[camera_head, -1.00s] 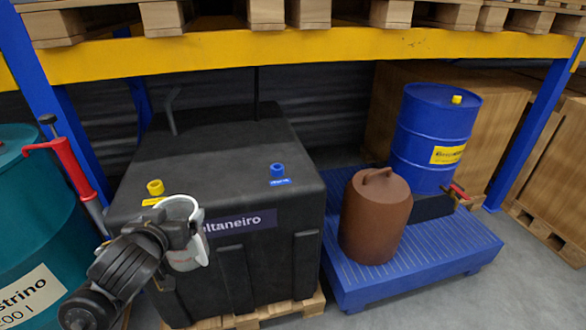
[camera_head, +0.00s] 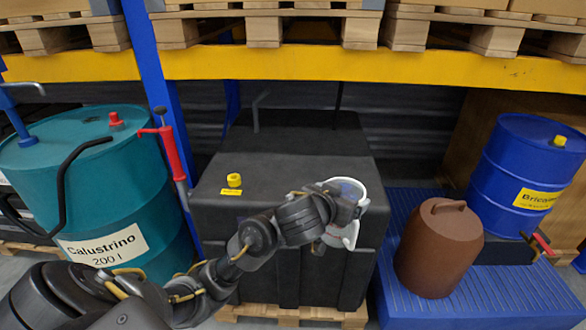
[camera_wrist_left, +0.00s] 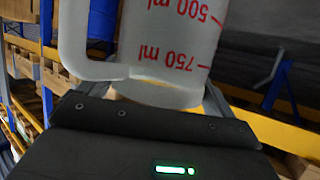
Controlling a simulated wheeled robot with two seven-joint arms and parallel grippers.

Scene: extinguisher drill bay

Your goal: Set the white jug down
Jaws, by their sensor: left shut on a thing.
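The white jug (camera_head: 335,239) is held above the front right of the black tank (camera_head: 290,165). My left gripper (camera_head: 346,208) is shut on the jug and covers part of it. The jug's open rim faces up in the head view; its exact tilt is hard to tell. In the left wrist view the translucent jug (camera_wrist_left: 165,35) fills the upper middle, with red 500 ml and 750 ml marks and a handle at the left. The tank's blue cap, seen earlier, is hidden now. My right gripper is not in view.
The tank carries a yellow cap (camera_head: 234,181). A teal drum (camera_head: 150,205) with a red-handled pump (camera_head: 171,155) stands left. A blue spill pallet (camera_head: 465,295) at right bears a brown canister (camera_head: 438,250) and a blue drum (camera_head: 510,165). A yellow beam (camera_head: 290,64) crosses above.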

